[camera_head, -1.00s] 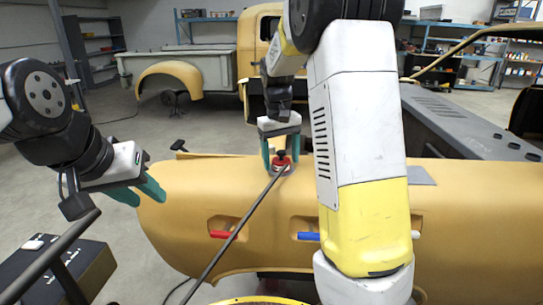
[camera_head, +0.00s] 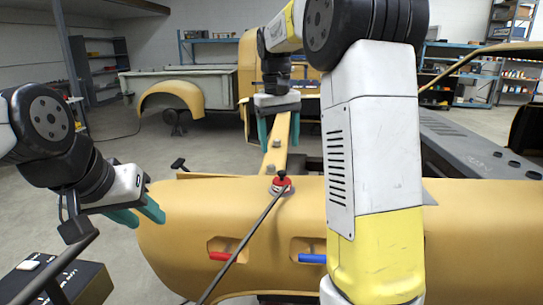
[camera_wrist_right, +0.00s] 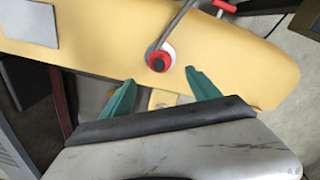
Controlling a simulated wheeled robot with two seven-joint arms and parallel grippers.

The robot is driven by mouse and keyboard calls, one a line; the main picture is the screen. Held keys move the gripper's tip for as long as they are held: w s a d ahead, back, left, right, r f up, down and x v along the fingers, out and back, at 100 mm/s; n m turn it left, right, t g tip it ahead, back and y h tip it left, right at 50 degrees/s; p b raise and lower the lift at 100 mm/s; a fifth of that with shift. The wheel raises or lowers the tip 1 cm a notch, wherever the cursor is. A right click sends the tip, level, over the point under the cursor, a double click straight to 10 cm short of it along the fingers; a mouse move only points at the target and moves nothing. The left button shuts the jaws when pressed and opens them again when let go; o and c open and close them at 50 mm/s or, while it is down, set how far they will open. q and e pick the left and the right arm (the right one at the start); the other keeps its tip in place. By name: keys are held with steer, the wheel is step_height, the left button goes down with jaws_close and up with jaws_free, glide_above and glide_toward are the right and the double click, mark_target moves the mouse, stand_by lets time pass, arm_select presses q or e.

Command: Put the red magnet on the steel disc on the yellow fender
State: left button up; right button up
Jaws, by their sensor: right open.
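The red magnet (camera_head: 282,184) with its black knob sits on the top of the yellow fender (camera_head: 180,214). In the right wrist view the magnet (camera_wrist_right: 158,61) rests on the pale steel disc (camera_wrist_right: 170,52), whose rim shows around it. My right gripper (camera_head: 279,146) is open and empty, raised above and behind the magnet, apart from it. In the right wrist view its teal fingers (camera_wrist_right: 160,88) are spread, with the magnet beyond them. My left gripper (camera_head: 150,216) is open and empty beside the fender's left end.
A dark rod (camera_head: 240,246) runs across the fender up to the magnet. A red handle (camera_head: 220,256) and a blue handle (camera_head: 312,258) sit in fender recesses. A grey patch (camera_wrist_right: 30,22) lies on the fender. A black box (camera_head: 75,282) stands at lower left.

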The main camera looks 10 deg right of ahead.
steer(key=s+f+t+y, duration=0.1)
steer(key=s+f+t, duration=0.1)
steer(key=s, duration=1)
steer(key=s+a+f+m+t+y, duration=0.1)
steer(key=s+t, duration=0.3)
steer(key=s, duration=0.8)
steer(key=shift+f+m+y, duration=0.3)
steer(key=shift+f+y, duration=0.05)
steer(key=shift+y, duration=0.15)
steer(key=shift+a, duration=0.15)
